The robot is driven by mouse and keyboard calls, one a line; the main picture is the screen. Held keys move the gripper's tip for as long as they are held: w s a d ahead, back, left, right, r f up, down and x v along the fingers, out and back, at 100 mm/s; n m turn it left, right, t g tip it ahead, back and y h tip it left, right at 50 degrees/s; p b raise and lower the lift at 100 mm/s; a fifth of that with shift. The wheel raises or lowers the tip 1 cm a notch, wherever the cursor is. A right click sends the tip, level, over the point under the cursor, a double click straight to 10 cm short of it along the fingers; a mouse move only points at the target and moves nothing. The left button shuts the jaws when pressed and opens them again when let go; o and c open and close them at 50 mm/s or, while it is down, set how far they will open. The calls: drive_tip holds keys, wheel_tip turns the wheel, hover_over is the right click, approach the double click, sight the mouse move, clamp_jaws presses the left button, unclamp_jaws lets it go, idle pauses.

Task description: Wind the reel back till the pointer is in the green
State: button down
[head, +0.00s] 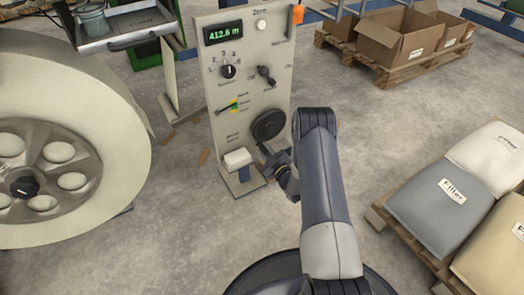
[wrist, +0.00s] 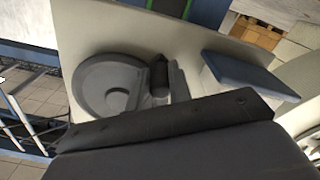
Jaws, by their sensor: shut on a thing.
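The grey control panel (head: 215,75) stands upright in the middle of the head view. A dark handwheel (head: 268,125) is on its lower right, and the wheel shows as a grey disc (wrist: 108,88) in the wrist view. My gripper (head: 277,160) is at the wheel's lower edge, shut on the wheel's crank handle (wrist: 159,76). The fingers are largely hidden. A small gauge (head: 234,105) with green and yellow marks sits left of the wheel; its pointer is too small to read surely. The large pale reel (head: 125,150) stands at left.
The panel's display (head: 223,32) reads 412.6 m. A white block (head: 237,158) juts out left of my gripper. Filler sacks (head: 440,200) lie on a pallet at right, and open boxes (head: 398,42) stand behind.

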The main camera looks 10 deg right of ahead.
drive_tip(key=w+d+f+n, duration=0.1)
drive_tip(key=w+d+n, duration=0.1)
drive_tip(key=d+n, duration=0.4)
drive_tip(key=shift+d+n, duration=0.35)
drive_tip(key=shift+n, duration=0.35)
drive_tip(key=c, duration=1.6)
unclamp_jaws()
drive_tip(key=shift+d, duration=0.15)
drive_tip(key=shift+o, duration=0.2)
drive_tip(key=p+v, duration=0.3)
drive_tip(key=v, duration=0.7)
drive_tip(key=shift+s+p, duration=0.35)
drive_tip(key=shift+s, duration=0.05)
